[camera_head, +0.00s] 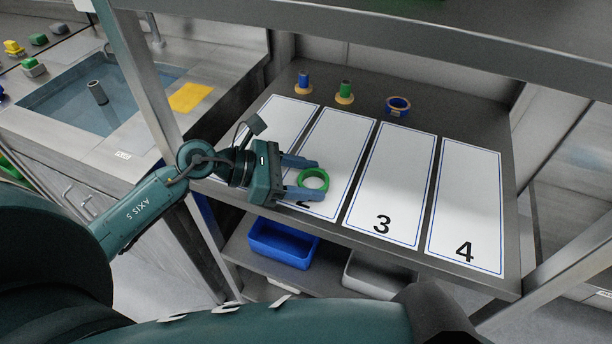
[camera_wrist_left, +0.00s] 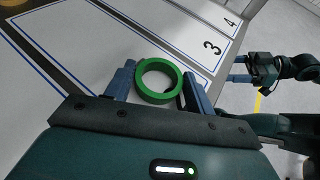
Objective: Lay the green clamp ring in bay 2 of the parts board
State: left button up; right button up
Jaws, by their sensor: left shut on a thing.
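The green clamp ring (camera_head: 313,180) is a plain open ring. It is between the fingertips of my left gripper (camera_head: 305,178), which is shut on it. In the head view the ring shows over the near part of bay 2 (camera_head: 338,146), with the gripper partly covering the number. The left wrist view shows the ring (camera_wrist_left: 159,81) between the two blue fingers; whether it touches the board surface I cannot tell. My right gripper (camera_wrist_left: 236,69) shows small in the left wrist view, off to the right, with its fingers apart and nothing seen between them.
Bay 3 (camera_head: 391,180) and bay 4 (camera_head: 466,200) are bare. Behind the bays stand a blue plug (camera_head: 304,82), a green plug (camera_head: 345,90) and a blue ring (camera_head: 398,104). A blue bin (camera_head: 283,245) sits on the shelf below. A frame post (camera_head: 140,75) rises beside my left arm.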

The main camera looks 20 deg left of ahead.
pick_arm(q)
jog(key=shift+f, duration=0.1)
jog(key=o, duration=1.1)
pick_arm(e)
jog(key=shift+w, duration=0.1)
pick_arm(q)
jog(key=shift+r, duration=0.25)
jog(key=b+v, duration=0.1)
jog(key=v, duration=0.9)
jog(key=shift+s+a+f+b, duration=0.15)
jog(key=shift+s+a+b, duration=0.1)
jog(key=shift+b, duration=0.1)
jog(key=shift+s+a, duration=0.1)
jog(key=shift+a, duration=0.25)
jog(key=shift+s+a+r, duration=0.15)
jog(key=shift+a+r, duration=0.1)
jog(key=shift+r, duration=0.1)
pick_arm(e)
jog(key=shift+f, duration=0.4)
